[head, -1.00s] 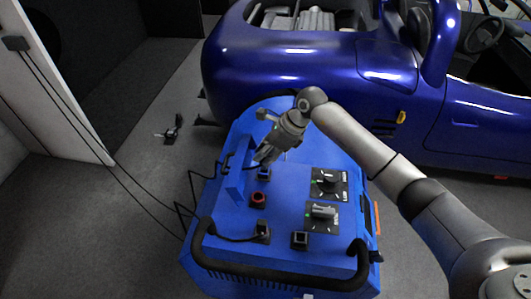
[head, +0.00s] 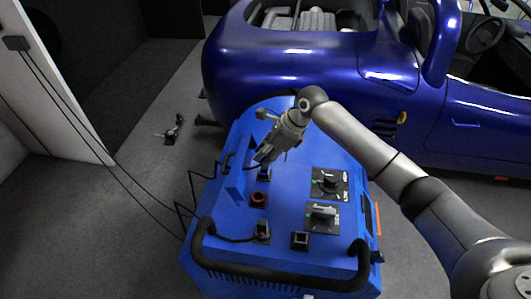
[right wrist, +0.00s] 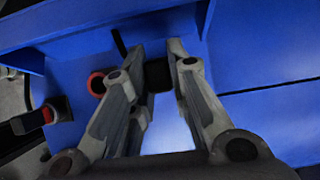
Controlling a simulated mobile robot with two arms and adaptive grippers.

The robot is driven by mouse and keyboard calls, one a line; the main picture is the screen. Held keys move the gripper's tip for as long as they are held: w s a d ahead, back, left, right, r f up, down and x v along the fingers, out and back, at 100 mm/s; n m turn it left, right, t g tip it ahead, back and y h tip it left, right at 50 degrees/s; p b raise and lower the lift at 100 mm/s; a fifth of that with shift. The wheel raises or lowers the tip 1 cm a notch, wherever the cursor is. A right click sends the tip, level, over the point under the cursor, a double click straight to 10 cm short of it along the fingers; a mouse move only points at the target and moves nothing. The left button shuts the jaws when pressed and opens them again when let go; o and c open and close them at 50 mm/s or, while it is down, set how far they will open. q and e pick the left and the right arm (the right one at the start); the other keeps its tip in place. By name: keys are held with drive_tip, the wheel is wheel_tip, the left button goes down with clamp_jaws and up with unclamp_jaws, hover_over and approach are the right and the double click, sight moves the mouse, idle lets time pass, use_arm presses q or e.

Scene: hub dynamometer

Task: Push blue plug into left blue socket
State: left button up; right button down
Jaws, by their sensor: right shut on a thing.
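My right gripper (head: 264,157) reaches down over the left part of the blue console's top. In the right wrist view its fingers (right wrist: 160,62) close around a small dark block, which I take to be the blue plug (right wrist: 158,76). Little of its blue shows. A dark square fitting with a bluish middle (head: 264,174), likely the left blue socket, sits on the console just below the fingertips in the head view. The fingers partly hide it, and I cannot tell how deep the plug sits. My left gripper is not in view.
A blue car (head: 300,90) stands behind.

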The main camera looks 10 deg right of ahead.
drive_tip(key=shift+f, duration=0.2)
drive_tip(key=shift+f+b, duration=1.3)
drive_tip(key=shift+b, duration=0.15)
drive_tip(key=shift+r, duration=0.1)
drive_tip(key=c, duration=1.3)
unclamp_jaws()
drive_tip(key=v, duration=1.2)
